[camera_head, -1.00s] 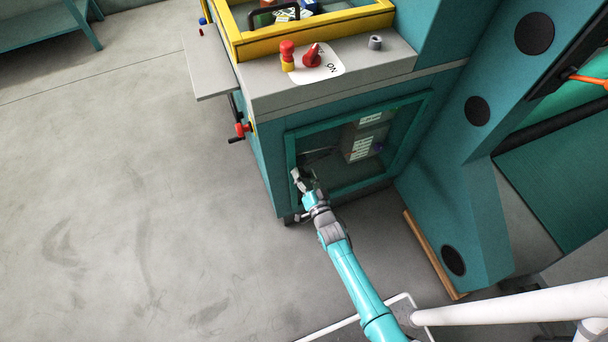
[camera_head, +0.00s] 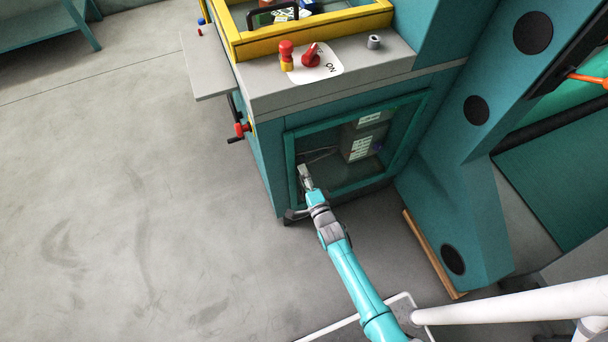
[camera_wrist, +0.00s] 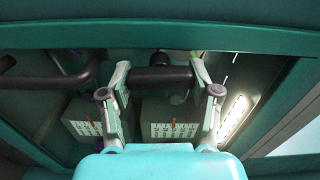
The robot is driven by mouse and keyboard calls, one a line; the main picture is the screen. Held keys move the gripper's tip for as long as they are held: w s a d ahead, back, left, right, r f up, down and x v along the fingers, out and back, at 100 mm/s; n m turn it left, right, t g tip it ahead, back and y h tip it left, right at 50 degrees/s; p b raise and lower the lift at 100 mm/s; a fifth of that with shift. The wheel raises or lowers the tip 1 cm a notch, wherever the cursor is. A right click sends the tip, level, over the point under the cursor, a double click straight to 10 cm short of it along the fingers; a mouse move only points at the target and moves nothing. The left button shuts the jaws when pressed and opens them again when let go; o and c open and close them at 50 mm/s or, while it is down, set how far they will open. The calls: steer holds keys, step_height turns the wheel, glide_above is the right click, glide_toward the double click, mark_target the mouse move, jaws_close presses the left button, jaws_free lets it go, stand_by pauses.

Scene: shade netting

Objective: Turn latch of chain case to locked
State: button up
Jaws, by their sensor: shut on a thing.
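The chain case (camera_head: 289,160) is the teal-framed, see-through front of the machine's lower part. My gripper (camera_head: 304,172) is at its lower left side in the head view, where the latch is too small to make out. In the wrist view, my gripper (camera_wrist: 160,72) is closed on a black bar, which looks like the latch (camera_wrist: 160,78). The bar lies crosswise between the two fingertips, with a dark round hub behind it. Whether the latch stands at locked cannot be told, as no lock mark is readable.
Boxes with scale labels (camera_wrist: 172,130) show behind the latch in the wrist view. A teal frame edge (camera_wrist: 160,36) crosses above my fingers. A red-handled crank (camera_head: 241,129) juts from the machine's left side. Open floor (camera_head: 130,200) lies to the left.

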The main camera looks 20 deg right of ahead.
steer(key=shift+m, duration=0.5)
steer(key=o, duration=1.2)
steer(key=shift+c, duration=0.2)
steer(key=s, duration=1.2)
